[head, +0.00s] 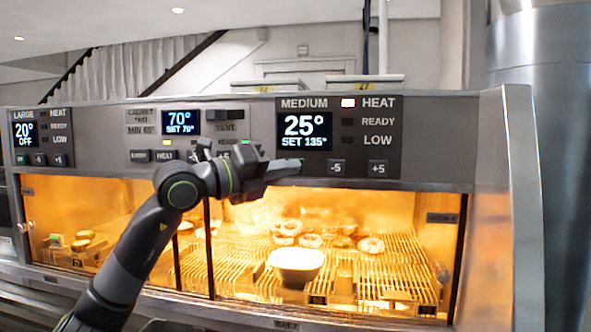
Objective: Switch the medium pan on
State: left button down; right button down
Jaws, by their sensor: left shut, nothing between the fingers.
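The medium pan's control panel (338,138) is on the front of the unit, right of centre. Its display (304,131) reads 25° and SET 135°. The lamp (348,103) beside HEAT is lit, and the READY and LOW lamps are dark. Below are a -5 button (336,167) and a +5 button (378,167). My left gripper (286,168) is shut and empty, with its tips at the panel's lower left, under the display. They cover the spot left of the -5 button; I cannot tell whether they touch it. My right gripper is out of view.
The large panel (42,138) at far left reads 20° OFF. A middle cabinet panel (181,122) reads 70° and is partly behind my arm. Below, a lit glass cabinet holds a white bowl (296,258) and several rings on racks. A steel column (540,60) stands at right.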

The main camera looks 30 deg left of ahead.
pick_arm(q)
jog(key=shift+s, duration=0.25)
jog(key=shift+s+d, duration=0.1)
jog(key=s+b, duration=0.2)
jog(key=s+d+b, duration=0.1)
jog(key=s+b, duration=0.1)
jog(key=s, duration=0.1)
jog(key=shift+s+d, duration=0.2)
jog(key=shift+s, duration=0.15)
dwell(0.4)
